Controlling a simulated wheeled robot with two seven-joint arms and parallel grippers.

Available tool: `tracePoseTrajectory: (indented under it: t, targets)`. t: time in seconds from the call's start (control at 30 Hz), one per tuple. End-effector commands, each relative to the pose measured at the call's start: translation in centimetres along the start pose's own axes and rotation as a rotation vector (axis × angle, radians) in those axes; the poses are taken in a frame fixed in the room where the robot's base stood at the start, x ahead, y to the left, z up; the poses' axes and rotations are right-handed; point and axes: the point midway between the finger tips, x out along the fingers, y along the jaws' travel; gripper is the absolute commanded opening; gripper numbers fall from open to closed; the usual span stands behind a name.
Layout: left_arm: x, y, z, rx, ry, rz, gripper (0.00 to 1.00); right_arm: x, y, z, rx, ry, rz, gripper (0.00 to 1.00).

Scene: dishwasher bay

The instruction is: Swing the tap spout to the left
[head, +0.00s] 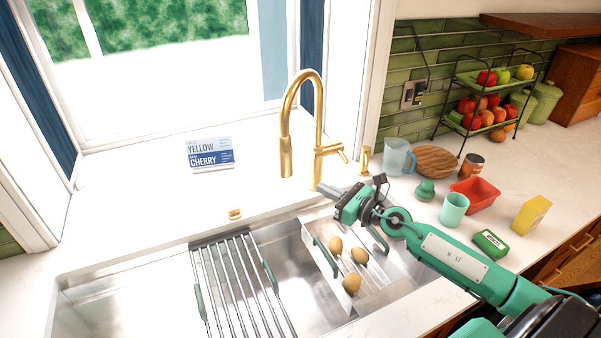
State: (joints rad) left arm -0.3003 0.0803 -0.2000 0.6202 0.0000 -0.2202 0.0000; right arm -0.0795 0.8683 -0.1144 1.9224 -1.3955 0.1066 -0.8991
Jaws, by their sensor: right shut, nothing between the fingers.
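The gold tap stands behind the sink, with a tall arched spout (290,110) whose head hangs down on the left side of its base. Its side lever points right. My right gripper (322,188) is shut and empty, in front of the tap's base and above the sink's back edge. It looks close to the base of the tap, but I cannot tell whether it touches. My left gripper is not in view.
A sign (211,153) stands on the sill. Right of the tap are a jug (397,157), wooden board (437,161), cup (454,210) and red dish (478,194).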

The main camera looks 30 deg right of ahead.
Motion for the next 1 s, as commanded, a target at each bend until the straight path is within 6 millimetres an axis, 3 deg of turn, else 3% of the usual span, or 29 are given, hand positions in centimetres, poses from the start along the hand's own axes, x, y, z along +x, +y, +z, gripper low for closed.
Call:
tracePoseTrajectory:
  t: [0.53, 1.0]
  targets:
    - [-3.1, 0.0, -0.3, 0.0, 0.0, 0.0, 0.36, 7.3, 0.0, 0.2, 0.004, -0.002, -0.001, 0.0]
    - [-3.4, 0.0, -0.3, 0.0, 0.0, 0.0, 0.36, 8.6, 0.0, -0.1, 0.001, 0.0, 0.0, 0.0]
